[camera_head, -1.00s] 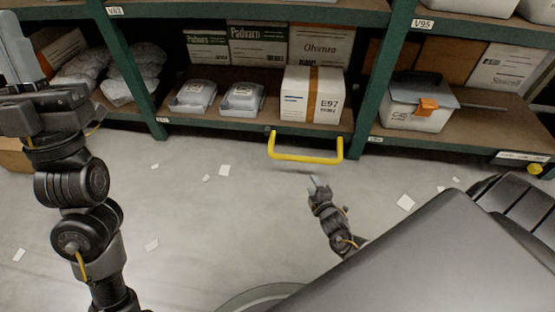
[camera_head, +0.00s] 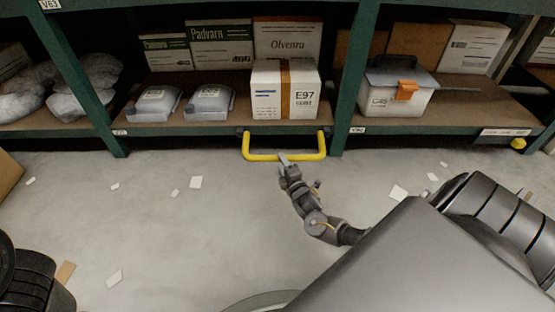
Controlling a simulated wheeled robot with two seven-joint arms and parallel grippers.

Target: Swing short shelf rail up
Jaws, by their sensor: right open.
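The short shelf rail (camera_head: 262,157) is a yellow U-shaped bar. It hangs down from the green front edge of the middle shelf bay, with its two ends on dark brackets. My right gripper (camera_head: 284,158) is open, its fingertips at the middle of the rail's lower bar. I cannot tell whether they touch it or go around it. My left gripper is out of view; only part of my left arm shows at the lower left.
A white bin with an orange latch (camera_head: 398,97) stands in the right bay. Paper scraps (camera_head: 196,182) lie on the floor.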

